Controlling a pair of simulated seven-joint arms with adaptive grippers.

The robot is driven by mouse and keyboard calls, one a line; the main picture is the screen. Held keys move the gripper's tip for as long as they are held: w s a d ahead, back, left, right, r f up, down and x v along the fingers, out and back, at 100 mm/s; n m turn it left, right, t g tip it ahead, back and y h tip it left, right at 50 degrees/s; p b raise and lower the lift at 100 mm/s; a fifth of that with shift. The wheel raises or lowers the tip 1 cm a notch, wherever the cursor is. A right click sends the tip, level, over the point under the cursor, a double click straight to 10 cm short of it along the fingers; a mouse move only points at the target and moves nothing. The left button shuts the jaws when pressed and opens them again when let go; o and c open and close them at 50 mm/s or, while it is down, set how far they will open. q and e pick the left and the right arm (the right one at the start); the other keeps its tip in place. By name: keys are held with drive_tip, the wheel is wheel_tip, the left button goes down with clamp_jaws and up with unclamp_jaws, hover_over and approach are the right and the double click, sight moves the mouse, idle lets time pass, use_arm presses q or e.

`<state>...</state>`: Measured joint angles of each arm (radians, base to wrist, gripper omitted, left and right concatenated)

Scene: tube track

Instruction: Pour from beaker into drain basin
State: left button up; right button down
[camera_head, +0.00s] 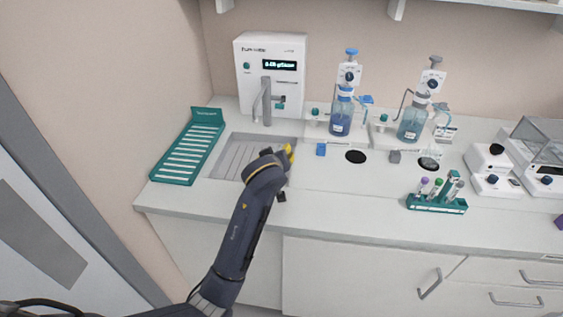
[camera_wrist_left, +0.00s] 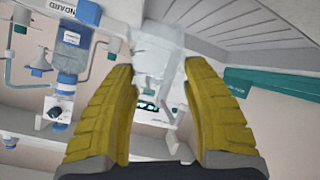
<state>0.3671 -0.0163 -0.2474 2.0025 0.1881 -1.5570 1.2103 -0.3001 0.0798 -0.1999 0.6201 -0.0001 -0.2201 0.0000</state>
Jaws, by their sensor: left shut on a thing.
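The drain basin (camera_head: 238,158) is a grey slatted recess in the counter below the tap. It also shows at the upper right of the left wrist view (camera_wrist_left: 245,28). My left gripper (camera_head: 290,153) is at the basin's right side in the head view. Its yellow fingers (camera_wrist_left: 160,75) are shut on a clear, faint beaker (camera_wrist_left: 154,62), seen between them in the wrist view. That view is turned upside down. The beaker cannot be made out in the head view, and its contents cannot be told. My right gripper is not in view.
A white dispenser with a tap (camera_head: 264,103) stands behind the basin. A teal rack (camera_head: 190,147) lies to the left. A blue bottle (camera_head: 340,118), another dispenser bottle (camera_head: 411,124) and a teal tube rack (camera_head: 437,204) stand to the right. The front counter strip is clear.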

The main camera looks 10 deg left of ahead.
use_arm(q)
drive_tip(key=shift+d+m+y, duration=0.6)
drive_tip(key=shift+d+m, duration=0.1)
drive_tip(key=shift+s+d+m+t+y, duration=0.1)
drive_tip(key=shift+d+m+t+y, duration=0.3)
drive_tip(key=shift+d+m+y, duration=0.45)
drive_tip(key=shift+r, duration=0.1)
